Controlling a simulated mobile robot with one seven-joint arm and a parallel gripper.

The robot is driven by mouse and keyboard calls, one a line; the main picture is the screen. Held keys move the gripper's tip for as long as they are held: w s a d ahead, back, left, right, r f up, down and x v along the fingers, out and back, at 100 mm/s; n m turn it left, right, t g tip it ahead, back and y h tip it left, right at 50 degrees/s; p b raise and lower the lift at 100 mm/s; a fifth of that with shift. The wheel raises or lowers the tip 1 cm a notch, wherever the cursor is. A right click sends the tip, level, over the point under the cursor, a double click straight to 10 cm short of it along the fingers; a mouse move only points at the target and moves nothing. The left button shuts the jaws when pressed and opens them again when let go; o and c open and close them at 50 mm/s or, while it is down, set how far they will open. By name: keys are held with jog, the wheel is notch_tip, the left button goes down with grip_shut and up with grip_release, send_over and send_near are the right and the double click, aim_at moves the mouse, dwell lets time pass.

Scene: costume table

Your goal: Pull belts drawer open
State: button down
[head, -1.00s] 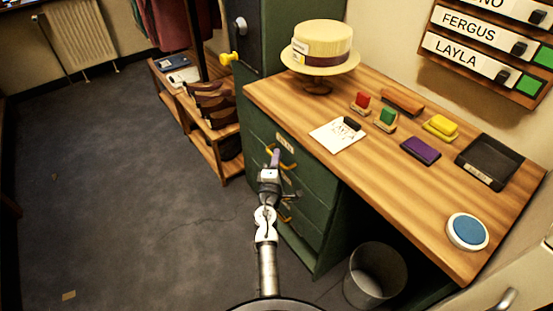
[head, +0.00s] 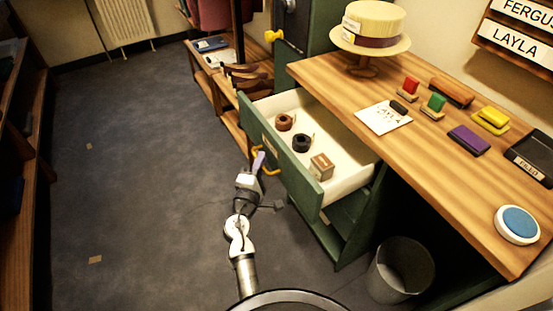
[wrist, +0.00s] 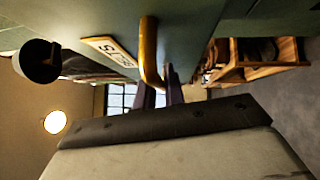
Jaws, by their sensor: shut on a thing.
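The green belts drawer (head: 306,184) stands pulled out from the desk, with its pale inside showing. In it lie a brown rolled belt (head: 284,121), a black rolled belt (head: 301,143) and a small brown box (head: 321,166). My gripper (head: 257,162) is at the drawer front, shut on the brass handle (wrist: 149,50). The wrist view shows the fingers (wrist: 160,96) at that handle. A label (wrist: 110,50), turned in this view and partly readable as belts, sits beside the handle.
The wooden desk top (head: 425,155) holds a straw hat (head: 375,22), stamps and ink pads. A grey bin (head: 400,272) stands on the floor at right. A low wooden shelf (head: 232,125) is behind the drawer. The floor (head: 130,190) at left is mostly clear.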

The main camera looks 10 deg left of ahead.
jog(key=shift+s+a+b, duration=0.25)
jog(key=shift+s+a, duration=0.5)
jog(key=shift+a, duration=0.3)
jog(key=shift+s+a+b, duration=0.25)
jog(key=shift+s+a, duration=0.45)
jog(key=shift+a, duration=0.35)
jog(key=c, duration=1.5)
grip_release()
jog(key=shift+s, duration=0.1)
